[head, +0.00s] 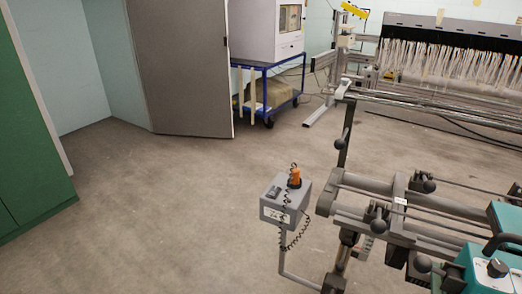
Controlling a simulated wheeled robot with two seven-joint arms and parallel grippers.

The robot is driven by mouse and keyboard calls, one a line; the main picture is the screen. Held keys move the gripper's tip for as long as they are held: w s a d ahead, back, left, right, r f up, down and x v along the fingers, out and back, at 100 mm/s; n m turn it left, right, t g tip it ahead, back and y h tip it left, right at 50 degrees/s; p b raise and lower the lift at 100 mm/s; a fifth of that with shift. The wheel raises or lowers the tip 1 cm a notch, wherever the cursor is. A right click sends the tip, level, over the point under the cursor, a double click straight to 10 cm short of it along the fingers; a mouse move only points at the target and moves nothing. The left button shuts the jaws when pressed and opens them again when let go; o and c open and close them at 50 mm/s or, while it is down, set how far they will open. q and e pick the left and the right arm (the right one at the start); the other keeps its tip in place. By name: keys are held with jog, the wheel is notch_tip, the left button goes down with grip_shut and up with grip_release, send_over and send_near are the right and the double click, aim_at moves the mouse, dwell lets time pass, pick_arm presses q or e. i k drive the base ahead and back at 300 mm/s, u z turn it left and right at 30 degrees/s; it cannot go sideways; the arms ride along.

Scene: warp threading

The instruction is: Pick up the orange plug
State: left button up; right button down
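The orange plug (294,177) stands upright on top of a small grey box (286,200), near the middle of the head view. A dark piece sits beside the plug on the left of the box top. The box is held on a thin grey bent post (282,258). Neither of my grippers is in view.
A machine frame with bars and dark knobs (400,205) stands close to the box on the right. A teal unit (490,268) is at the lower right. A blue cart (268,85) stands at the back. The floor left of the box is clear.

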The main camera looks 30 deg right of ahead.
aim_at(296, 179)
jog(key=i, duration=2.65)
jog(key=z, duration=3.55)
